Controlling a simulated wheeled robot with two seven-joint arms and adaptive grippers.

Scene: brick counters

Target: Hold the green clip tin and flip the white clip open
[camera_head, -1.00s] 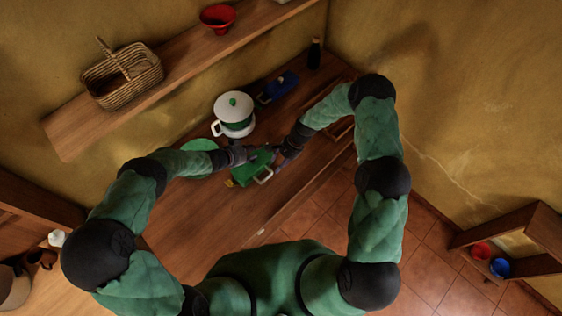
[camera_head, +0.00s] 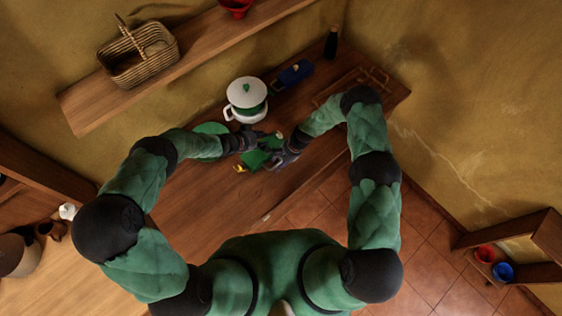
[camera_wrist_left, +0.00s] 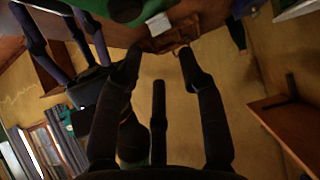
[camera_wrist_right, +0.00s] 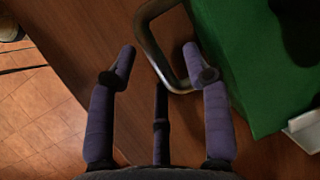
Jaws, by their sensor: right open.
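The green tin (camera_head: 254,158) lies on the wooden counter, between my two hands. In the right wrist view the tin (camera_wrist_right: 255,75) fills the upper right, with a metal loop handle (camera_wrist_right: 150,40) on its side and a white clip (camera_wrist_right: 303,128) at its edge. My right gripper (camera_wrist_right: 160,58) is open, its fingers around the lower end of the loop; I cannot tell if they touch it. My left gripper (camera_wrist_left: 160,62) is open and empty, at the tin's far-left side in the head view. Green and white parts, likely the tin, show at the top of the left wrist view.
A white-lidded pot (camera_head: 246,98), a blue container (camera_head: 294,75), a dark bottle (camera_head: 331,43) and a green plate (camera_head: 211,128) stand behind. A small yellow thing (camera_head: 240,169) lies by the tin. The counter's near left is clear.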

